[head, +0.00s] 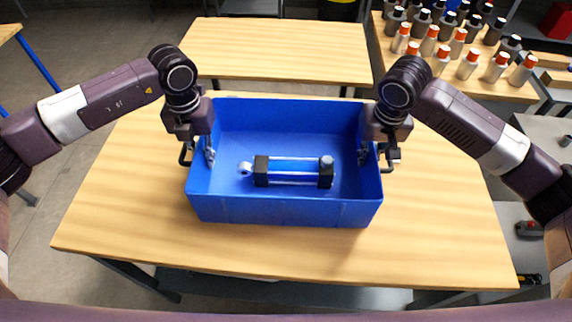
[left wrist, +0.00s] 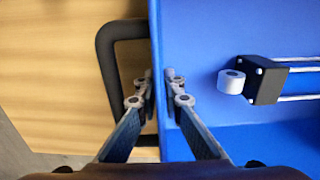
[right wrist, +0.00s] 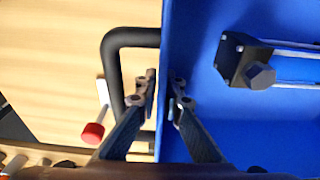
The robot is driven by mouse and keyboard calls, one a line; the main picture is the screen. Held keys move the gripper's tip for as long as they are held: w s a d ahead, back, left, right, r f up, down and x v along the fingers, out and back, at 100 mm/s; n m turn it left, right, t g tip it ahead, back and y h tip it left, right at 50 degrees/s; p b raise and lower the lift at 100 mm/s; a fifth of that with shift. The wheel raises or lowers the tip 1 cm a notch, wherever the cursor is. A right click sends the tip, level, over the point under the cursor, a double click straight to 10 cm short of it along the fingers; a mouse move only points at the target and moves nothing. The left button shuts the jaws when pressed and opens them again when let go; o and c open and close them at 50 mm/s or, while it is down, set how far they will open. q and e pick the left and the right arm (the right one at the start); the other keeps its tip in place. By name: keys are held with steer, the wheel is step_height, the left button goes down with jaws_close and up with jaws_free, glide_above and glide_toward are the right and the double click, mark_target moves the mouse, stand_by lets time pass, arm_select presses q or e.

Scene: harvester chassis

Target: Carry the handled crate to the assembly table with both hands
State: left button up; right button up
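The blue handled crate (head: 285,212) is over the near wooden table, upright, with a dark bar handle on each short side. A cylinder part with black end blocks and silver rods (head: 292,172) lies inside. My left gripper (head: 198,155) straddles the left wall; in the left wrist view its fingers (left wrist: 158,90) are close together, one inside the crate, one outside within the handle loop (left wrist: 108,55). My right gripper (head: 375,152) straddles the right wall the same way, its fingers (right wrist: 164,90) nearly together around the wall beside the right handle (right wrist: 112,55). Both appear shut on the crate.
The near wooden table (head: 120,215) has bare room on both sides of the crate. An empty wooden table (head: 285,50) stands behind it. A table at the back right (head: 512,88) holds several bottles.

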mark_target(199, 140)
arm_select(q)
jaws_close()
arm_select(e)
jaws_close()
arm_select(q)
steer(key=shift+w+r, duration=0.2)
arm_select(e)
steer(key=shift+w+r, duration=0.15)
steer(key=shift+r, duration=0.05)
arm_select(q)
steer(key=shift+r, duration=0.1)
